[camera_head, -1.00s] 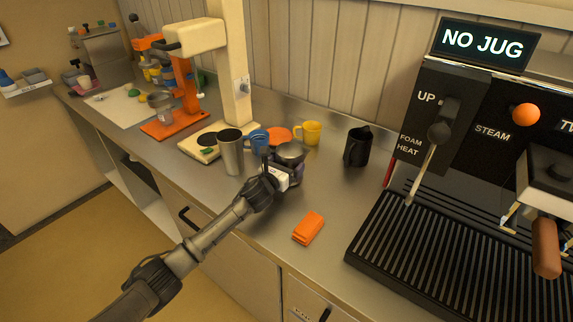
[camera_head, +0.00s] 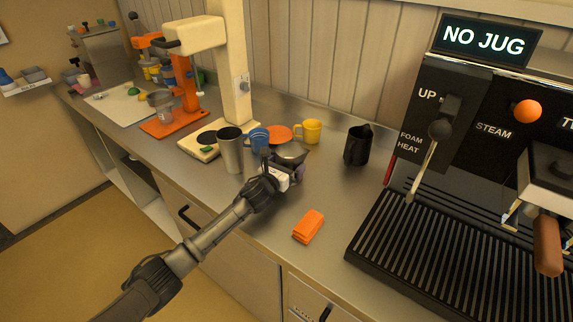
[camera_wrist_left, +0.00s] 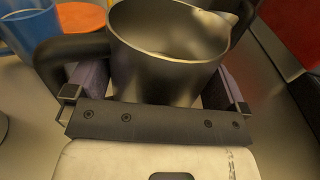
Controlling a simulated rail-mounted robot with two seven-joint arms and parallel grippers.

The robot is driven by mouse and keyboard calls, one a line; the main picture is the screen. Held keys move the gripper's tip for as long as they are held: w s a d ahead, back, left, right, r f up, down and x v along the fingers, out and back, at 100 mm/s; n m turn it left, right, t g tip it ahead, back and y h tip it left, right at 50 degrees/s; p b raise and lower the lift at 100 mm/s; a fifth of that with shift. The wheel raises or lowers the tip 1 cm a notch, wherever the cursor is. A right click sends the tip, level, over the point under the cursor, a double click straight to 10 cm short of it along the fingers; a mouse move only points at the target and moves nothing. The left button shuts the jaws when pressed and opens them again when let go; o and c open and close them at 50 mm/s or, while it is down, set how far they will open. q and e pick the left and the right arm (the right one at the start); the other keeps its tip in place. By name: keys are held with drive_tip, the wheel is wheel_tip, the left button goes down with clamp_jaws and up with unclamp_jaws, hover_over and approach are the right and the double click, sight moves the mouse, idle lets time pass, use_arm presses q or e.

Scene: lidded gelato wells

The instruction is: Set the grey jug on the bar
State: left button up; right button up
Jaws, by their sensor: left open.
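The grey jug (camera_head: 290,153) is a dark metal pitcher with a spout, mid-counter behind my left gripper (camera_head: 291,173). In the left wrist view the jug (camera_wrist_left: 165,62) fills the space between the fingers of my left gripper (camera_wrist_left: 160,92). Its handle is at the left and its spout at the upper right. The purple-grey fingers are open, one on each side of the jug. Its base is hidden by the gripper, so I cannot tell whether it touches the steel counter (camera_head: 265,205). My right gripper is not in view.
A steel cup (camera_head: 230,152), a blue cup (camera_head: 259,141), an orange disc (camera_head: 279,134) and a yellow mug (camera_head: 312,131) stand close by. A black jug (camera_head: 357,146) stands right. A folded orange cloth (camera_head: 309,227) lies in front. The coffee machine's drip tray (camera_head: 440,262) is at right.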

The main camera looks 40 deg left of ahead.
use_arm(q)
drive_tip(key=shift+f, duration=0.2)
idle(0.3)
drive_tip(key=shift+s, duration=0.1)
drive_tip(key=shift+s+d, duration=0.2)
drive_tip(key=shift+s, duration=1.65)
drive_tip(key=shift+s+d, duration=0.2)
drive_tip(key=shift+s, duration=1.6)
drive_tip(key=s, duration=0.4)
drive_tip(key=s+d+p, duration=0.1)
drive_tip(key=s, duration=0.4)
drive_tip(key=s+p, duration=0.1)
drive_tip(key=s, duration=0.3)
drive_tip(key=shift+s+d, duration=0.35)
drive_tip(key=shift+s, duration=0.05)
